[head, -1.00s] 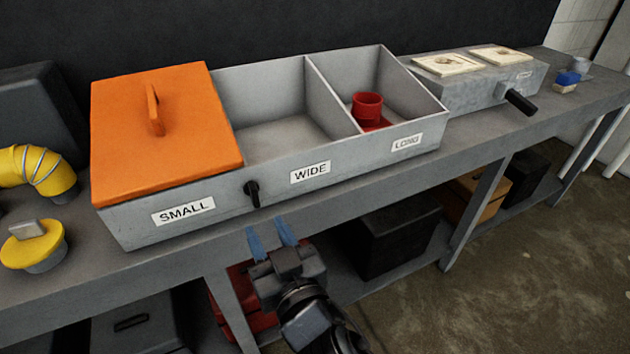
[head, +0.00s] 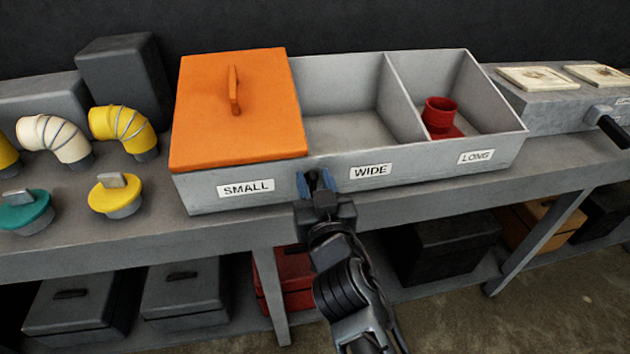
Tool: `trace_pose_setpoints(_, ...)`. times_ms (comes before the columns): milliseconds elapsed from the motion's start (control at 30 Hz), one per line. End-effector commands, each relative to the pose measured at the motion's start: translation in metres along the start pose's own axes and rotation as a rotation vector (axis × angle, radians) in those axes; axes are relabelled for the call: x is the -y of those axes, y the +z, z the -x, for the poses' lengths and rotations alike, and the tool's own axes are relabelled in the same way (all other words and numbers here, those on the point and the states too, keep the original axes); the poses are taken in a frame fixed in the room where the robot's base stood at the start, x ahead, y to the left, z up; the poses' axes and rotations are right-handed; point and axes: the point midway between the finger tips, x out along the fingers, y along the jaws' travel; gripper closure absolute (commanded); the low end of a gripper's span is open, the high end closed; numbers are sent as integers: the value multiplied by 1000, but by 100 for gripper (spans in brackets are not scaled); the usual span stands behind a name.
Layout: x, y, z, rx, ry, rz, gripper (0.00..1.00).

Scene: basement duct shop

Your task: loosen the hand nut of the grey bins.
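The grey bins (head: 420,165) stand on the bench, with labels SMALL, WIDE and LONG on the front. An orange lid (head: 240,120) with an upright handle covers the SMALL compartment.
A red fitting (head: 439,114) stands in the LONG compartment; the WIDE one is empty. Yellow (head: 118,196) and teal (head: 24,212) capped pieces and elbow ducts stand left on the bench. A grey box with a black handle (head: 607,127) is at right. Dark boxes sit below.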

Motion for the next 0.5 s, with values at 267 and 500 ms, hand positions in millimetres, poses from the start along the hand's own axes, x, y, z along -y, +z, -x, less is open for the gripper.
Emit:
trace_pose_setpoints(267, 0, 0, 0, 0, 0, 0, 78)
trace_pose_setpoints(500, 0, 0, 0, 0, 0, 0, 100)
